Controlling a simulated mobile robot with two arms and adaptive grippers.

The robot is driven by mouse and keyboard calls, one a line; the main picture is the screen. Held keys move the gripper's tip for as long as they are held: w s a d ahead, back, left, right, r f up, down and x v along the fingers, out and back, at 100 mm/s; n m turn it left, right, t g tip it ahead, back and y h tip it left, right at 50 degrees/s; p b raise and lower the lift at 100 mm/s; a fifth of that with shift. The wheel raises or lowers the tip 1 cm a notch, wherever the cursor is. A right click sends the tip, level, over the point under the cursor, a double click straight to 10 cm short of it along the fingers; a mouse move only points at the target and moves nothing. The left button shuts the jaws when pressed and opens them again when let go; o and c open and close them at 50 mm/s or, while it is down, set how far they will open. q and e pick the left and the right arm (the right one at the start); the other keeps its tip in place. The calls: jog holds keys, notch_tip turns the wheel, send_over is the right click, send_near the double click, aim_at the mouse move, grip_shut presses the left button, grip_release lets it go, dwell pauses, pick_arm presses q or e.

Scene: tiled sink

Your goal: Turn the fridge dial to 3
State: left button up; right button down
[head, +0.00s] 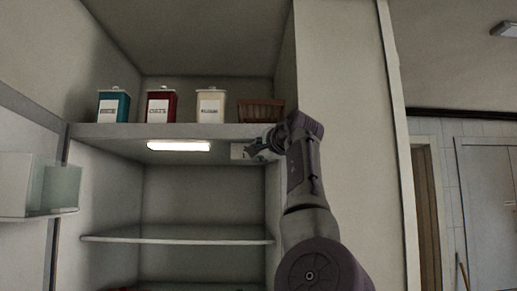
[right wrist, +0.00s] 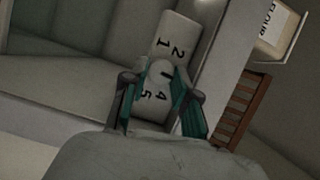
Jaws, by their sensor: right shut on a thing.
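The fridge dial (right wrist: 160,71) is a small round knob on a pale plate (right wrist: 177,34) under the shelf, on the right side of the compartment. The plate shows 1, 2, 4 and 5 in the right wrist view; the place between 2 and 4 is partly covered, and I cannot tell where the knob points. The plate also shows in the head view (head: 238,151). My right gripper (right wrist: 159,78) is shut on the dial, one teal-padded finger on each side; in the head view (head: 258,149) it reaches in from the right. My left gripper is out of view.
A teal tin (head: 114,106), a red tin (head: 161,106), a cream tin (head: 210,106) and a brown wooden rack (head: 262,111) stand on the shelf above. A lit lamp (head: 178,146) sits under it. A glass shelf (head: 178,240) lies below. The open door with a bin (head: 62,187) is at left.

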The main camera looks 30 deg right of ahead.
jog(key=shift+n, duration=0.4)
jog(key=c, duration=0.9)
grip_release()
jog(key=shift+r, duration=0.1)
jog(key=shift+s, duration=0.1)
jog(key=shift+s+a+r, duration=0.1)
jog(key=shift+s+a, duration=0.1)
jog(key=shift+s, duration=1.05)
jog(key=shift+s+a+f, duration=0.1)
jog(key=shift+s+a, duration=0.1)
jog(key=shift+s, duration=1.1)
jog(key=shift+s+a+r, duration=0.1)
jog(key=shift+s+a, duration=0.1)
jog(key=shift+s, duration=1.05)
